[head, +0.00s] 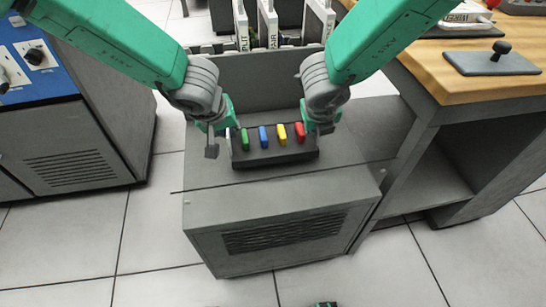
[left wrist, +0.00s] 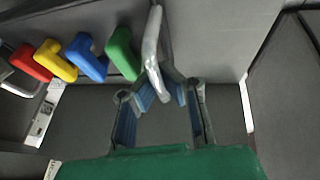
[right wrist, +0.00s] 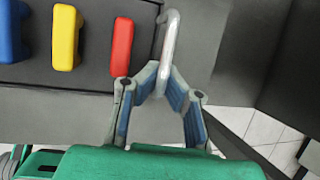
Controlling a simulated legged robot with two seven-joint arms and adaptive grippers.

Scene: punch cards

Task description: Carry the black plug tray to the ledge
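The black plug tray (head: 275,157) is on or just above the grey cabinet top, in the middle of the head view. It holds a green plug (head: 245,140), a blue plug (head: 264,137), a yellow plug (head: 282,134) and a red plug (head: 300,133) in a row. A pale metal handle rises at each end. My left gripper (left wrist: 166,88) is shut on the handle by the green plug. My right gripper (right wrist: 163,78) is shut on the handle by the red plug. I cannot tell which surface is the ledge.
A grey cabinet (head: 285,205) with a vent grille is under the tray, its front top clear. A grey upright panel and rack with cards (head: 268,25) stand behind. A wood-topped bench (head: 445,70) is at right, a blue-topped console (head: 45,70) at left.

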